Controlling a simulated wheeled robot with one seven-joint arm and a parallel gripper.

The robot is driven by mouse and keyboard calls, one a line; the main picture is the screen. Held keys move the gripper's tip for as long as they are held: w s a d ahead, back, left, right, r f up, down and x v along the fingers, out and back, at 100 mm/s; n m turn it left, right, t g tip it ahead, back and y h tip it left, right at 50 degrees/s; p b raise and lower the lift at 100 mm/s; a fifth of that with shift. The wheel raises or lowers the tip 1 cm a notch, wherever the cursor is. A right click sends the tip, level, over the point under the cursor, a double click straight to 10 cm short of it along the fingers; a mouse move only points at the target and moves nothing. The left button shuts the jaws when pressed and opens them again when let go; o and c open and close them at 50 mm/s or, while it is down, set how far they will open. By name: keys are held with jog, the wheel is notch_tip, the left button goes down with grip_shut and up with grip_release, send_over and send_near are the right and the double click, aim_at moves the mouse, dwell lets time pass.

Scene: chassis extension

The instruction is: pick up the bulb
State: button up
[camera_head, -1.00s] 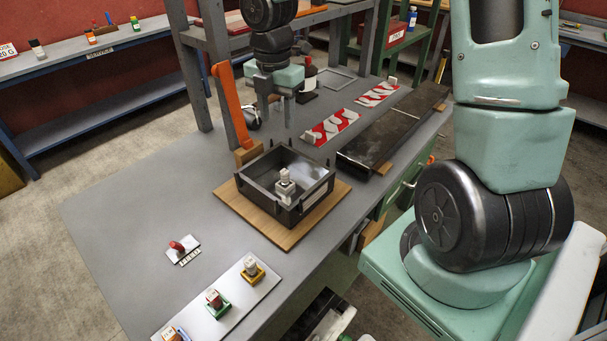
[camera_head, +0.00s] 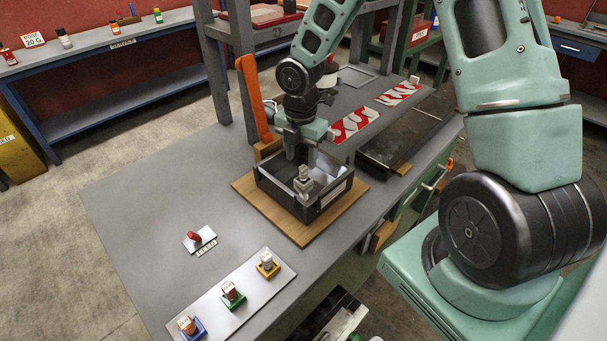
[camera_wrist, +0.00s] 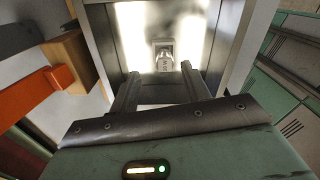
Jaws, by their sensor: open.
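A pale, bulb-like piece (camera_head: 304,175) stands upright in a small grey block inside the dark open box (camera_head: 325,199). I take it for the bulb, but it is too small to be sure. In the wrist view the pale piece (camera_wrist: 164,60) is straight ahead, between the finger lines, against a brightly lit box floor. My gripper (camera_head: 297,152) is over the back of the box, pointing down, close behind the piece. In the wrist view my gripper (camera_wrist: 160,72) has its fingers apart with nothing held between them.
The box sits on a wooden board (camera_head: 243,186). An orange upright (camera_head: 252,100) stands close behind it on the left. A dark slab (camera_head: 405,135) and red-white striped plates (camera_head: 354,124) lie to the right. Small coloured pieces stand on a white strip (camera_head: 247,293) in front. The table's left is clear.

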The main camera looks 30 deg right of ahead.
aim_at(303, 167)
jog(key=f, duration=0.3)
jog(key=shift+s+d+f, duration=0.15)
jog(key=shift+s+f, duration=0.2)
jog(key=shift+f, duration=0.6)
grip_shut()
jog(key=shift+r, duration=0.1)
